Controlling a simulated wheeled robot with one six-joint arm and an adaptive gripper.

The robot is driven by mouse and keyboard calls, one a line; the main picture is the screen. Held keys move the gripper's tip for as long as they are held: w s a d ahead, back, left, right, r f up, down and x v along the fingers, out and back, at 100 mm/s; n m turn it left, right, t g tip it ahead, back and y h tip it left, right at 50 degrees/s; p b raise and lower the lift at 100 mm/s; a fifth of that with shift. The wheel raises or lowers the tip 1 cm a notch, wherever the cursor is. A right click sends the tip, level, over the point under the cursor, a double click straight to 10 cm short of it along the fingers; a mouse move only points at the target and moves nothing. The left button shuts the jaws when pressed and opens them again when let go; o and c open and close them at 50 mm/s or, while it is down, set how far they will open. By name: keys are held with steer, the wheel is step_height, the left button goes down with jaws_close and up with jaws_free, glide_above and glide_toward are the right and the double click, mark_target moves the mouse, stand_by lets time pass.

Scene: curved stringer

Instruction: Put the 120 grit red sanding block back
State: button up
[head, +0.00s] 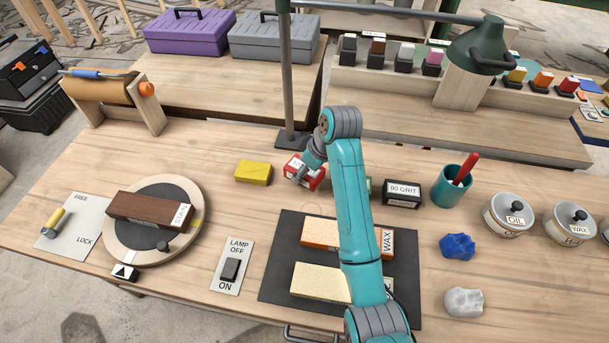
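The red sanding block (291,167) is on the workbench, behind the dark mat and to the right of a yellow block (253,173). Part of a white label shows on its top; I cannot read it. My gripper (302,178) is down at the red block and covers part of it. The fingers are small and partly hidden, so I cannot tell whether they are closed on it or whether the block is lifted. A black block labelled 80 GRIT (403,193) is to the right of my arm. A bit of something green (369,185) shows beside my arm, mostly hidden.
A lamp post (288,80) stands just behind the red block. The dark mat (275,265) holds orange and pale yellow pieces. A turntable (125,235) with a STAIN wood block is left. A teal cup (452,190), tins, blue and grey lumps are right.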

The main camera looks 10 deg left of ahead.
steer(key=shift+f, duration=1.5)
steer(key=shift+f, duration=0.15)
steer(key=o, duration=1.2)
